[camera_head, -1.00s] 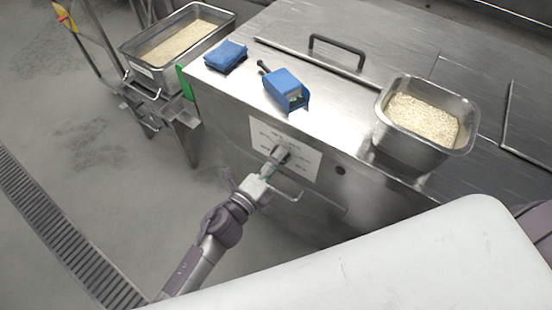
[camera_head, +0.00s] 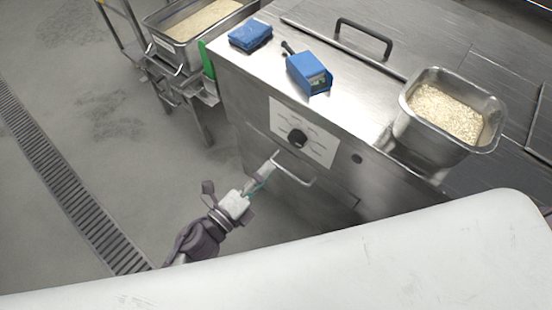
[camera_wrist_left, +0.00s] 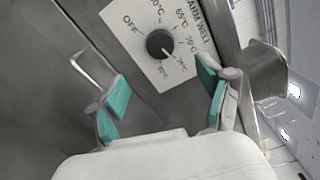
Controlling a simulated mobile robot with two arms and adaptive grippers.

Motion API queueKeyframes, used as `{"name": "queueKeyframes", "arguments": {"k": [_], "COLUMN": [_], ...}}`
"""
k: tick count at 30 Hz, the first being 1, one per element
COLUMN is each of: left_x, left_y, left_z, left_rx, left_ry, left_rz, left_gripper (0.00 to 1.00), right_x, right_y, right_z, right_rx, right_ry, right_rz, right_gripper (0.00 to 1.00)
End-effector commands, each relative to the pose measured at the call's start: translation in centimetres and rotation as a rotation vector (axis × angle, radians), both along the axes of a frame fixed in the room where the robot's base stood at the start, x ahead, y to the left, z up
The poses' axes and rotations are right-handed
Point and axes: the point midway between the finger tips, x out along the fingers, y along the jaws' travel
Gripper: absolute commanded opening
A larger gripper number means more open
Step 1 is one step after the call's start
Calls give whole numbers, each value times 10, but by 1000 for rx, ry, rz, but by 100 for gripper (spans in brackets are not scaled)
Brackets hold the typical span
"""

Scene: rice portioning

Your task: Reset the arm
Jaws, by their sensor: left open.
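My left gripper (camera_head: 262,178) is open and empty in front of the steel cabinet, below and left of the black knob (camera_head: 297,137). In the left wrist view its two green-padded fingers (camera_wrist_left: 165,95) are spread wide. The knob (camera_wrist_left: 159,43) stands ahead of them, on a white dial plate (camera_wrist_left: 128,22) marked with OFF and several temperatures, and is apart from the fingers. The dial plate (camera_head: 322,150) also shows in the head view. My right gripper is not in view.
A bar handle (camera_head: 296,174) sticks out just beside my left gripper. On the counter are a rice pan (camera_head: 408,100), a blue device (camera_head: 303,72) and a folded blue cloth (camera_head: 250,36). Another rice pan (camera_head: 172,50) stands at upper left. The floor at left is free.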

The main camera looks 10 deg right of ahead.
Motion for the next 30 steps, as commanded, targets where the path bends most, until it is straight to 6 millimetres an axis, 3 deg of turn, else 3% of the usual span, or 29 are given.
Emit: {"name": "queueKeyframes", "arguments": {"k": [23,26,29,30], "left_x": [-4,6,19,21], "left_y": [11,24,53,68], "left_z": [-5,-28,-76,-101], "left_rx": [-1,-17,-56,-81], "left_ry": [20,125,328,427], "left_rz": [11,69,190,255], "left_gripper": [78,78,78,78], "right_x": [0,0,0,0], "right_y": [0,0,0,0], "right_z": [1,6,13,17], "right_rx": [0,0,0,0], "right_ry": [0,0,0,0], "right_rz": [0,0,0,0], "right_gripper": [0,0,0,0]}}
